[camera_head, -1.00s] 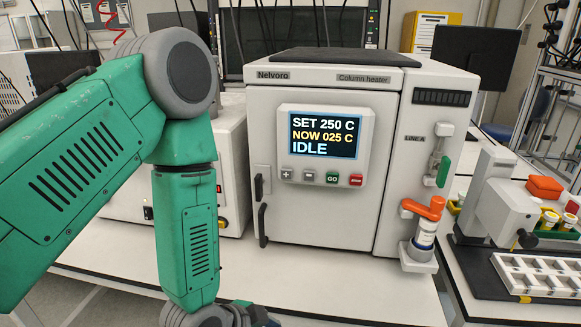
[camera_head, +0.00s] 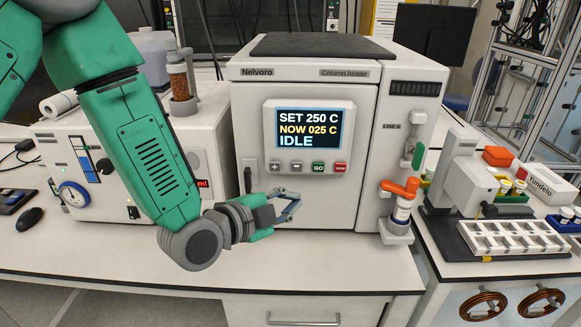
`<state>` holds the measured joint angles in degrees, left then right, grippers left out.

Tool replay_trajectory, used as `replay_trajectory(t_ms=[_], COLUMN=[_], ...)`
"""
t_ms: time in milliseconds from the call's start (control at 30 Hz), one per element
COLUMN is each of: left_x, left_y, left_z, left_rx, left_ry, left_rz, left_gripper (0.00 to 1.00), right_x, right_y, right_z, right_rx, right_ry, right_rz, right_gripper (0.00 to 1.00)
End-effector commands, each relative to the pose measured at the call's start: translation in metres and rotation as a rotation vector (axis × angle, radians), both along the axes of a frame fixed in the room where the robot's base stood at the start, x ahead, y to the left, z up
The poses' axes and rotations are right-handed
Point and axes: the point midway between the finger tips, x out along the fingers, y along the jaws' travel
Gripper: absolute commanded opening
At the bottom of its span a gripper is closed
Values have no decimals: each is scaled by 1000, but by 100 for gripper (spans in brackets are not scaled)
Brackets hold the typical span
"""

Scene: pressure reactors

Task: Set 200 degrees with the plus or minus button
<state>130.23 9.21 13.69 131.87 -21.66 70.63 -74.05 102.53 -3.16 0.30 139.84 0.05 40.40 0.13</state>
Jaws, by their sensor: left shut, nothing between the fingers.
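The column heater (camera_head: 310,205) is a white box labelled Nelvoro. Its display (camera_head: 309,129) reads SET 250 C, NOW 025 C, IDLE. Below the display are the grey plus button (camera_head: 275,167), the grey minus button (camera_head: 296,167), the green GO button (camera_head: 318,167) and a red button (camera_head: 340,168). My left gripper (camera_head: 293,202) is shut and empty, in front of the heater's lower front, below the plus and minus buttons. Whether it touches the heater I cannot tell. My right gripper is not in view.
A white instrument (camera_head: 100,140) with a gauge stands left, partly behind my left arm. An orange-handled valve (camera_head: 400,188) sticks out at the heater's right. A tray (camera_head: 515,238) and a white device (camera_head: 462,185) stand farther right. The bench front (camera_head: 330,270) is clear.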

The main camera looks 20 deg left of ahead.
Motion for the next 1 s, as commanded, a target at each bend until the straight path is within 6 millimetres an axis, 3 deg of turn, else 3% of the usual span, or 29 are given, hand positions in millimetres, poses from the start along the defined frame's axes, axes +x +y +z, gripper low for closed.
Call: replay_trajectory(t_ms=[233, 700, 1000], left_x=[8, 68, 83], left_y=[3, 24, 23], left_z=[0, -2, -1], left_rx=[-3, -5, 0], left_ry=[1, 0, 3], left_rz=[1, 1, -1], left_gripper=[0, 0, 0], right_x=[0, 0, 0], right_y=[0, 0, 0], right_z=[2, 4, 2], right_rx=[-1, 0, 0], right_ry=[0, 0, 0], right_rz=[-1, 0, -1], right_gripper=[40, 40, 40])
